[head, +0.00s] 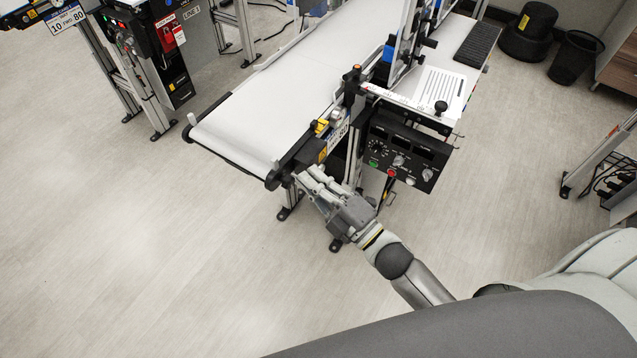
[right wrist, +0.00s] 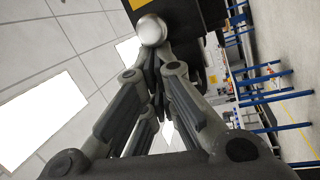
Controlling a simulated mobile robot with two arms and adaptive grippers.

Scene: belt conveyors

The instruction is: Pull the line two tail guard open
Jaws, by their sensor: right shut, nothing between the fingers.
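The tail end of the white belt conveyor (head: 235,150) points to the lower left in the head view. A black side plate (head: 299,157) with a yellow label sits at its near corner; I cannot tell whether this is the tail guard or whether it stands open. My right gripper (head: 303,178) is at this corner, just below the plate. In the right wrist view its fingers (right wrist: 156,78) are shut with nothing between them. A round silver knob (right wrist: 152,30) shows just beyond the fingertips, in front of a dark panel (right wrist: 205,14); contact is unclear. My left gripper is not in view.
A black control box (head: 404,150) with knobs and buttons hangs on the conveyor's near side, right of my gripper. Conveyor legs (head: 290,203) stand below. Another line's dark cabinet (head: 172,50) is at the upper left. The floor left of the belt is clear.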

